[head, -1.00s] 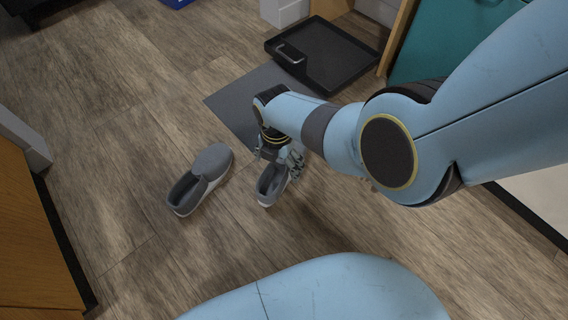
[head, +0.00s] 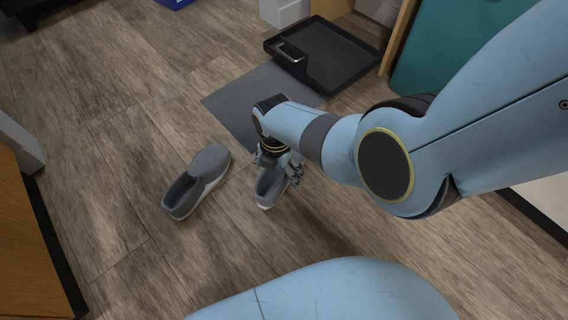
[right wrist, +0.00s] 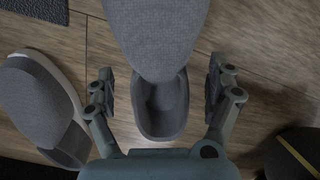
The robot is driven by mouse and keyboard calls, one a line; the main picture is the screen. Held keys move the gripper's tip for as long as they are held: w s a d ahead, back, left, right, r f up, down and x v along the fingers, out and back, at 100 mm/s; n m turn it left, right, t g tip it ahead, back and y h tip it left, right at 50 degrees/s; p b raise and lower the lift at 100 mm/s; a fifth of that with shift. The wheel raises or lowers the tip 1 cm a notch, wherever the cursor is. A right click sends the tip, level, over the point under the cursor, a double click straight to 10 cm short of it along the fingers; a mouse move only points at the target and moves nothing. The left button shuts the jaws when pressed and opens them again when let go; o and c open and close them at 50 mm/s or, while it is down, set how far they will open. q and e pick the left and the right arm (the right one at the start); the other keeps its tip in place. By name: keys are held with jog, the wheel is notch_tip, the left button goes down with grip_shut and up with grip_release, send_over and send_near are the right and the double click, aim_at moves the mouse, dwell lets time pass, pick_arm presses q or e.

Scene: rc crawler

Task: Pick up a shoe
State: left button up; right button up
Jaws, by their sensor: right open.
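In the right wrist view this shoe (right wrist: 158,45) runs between the two open fingers of the gripper (right wrist: 160,90), with a gap on each side. A second grey shoe (head: 197,182) lies apart to the left on the floor; it also shows at the left of the right wrist view (right wrist: 40,100). My left gripper is not in view.
A flat grey mat (head: 240,108) lies just beyond the shoes. A black tray (head: 330,55) with a silver handle-like item sits behind it. A wooden cabinet (head: 30,250) stands at the left. The floor (head: 110,130) around the left shoe is clear.

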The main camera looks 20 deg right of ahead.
jog(key=shift+c, duration=0.4)
jog(key=c, duration=1.3)
jog(key=shift+c, duration=0.2)
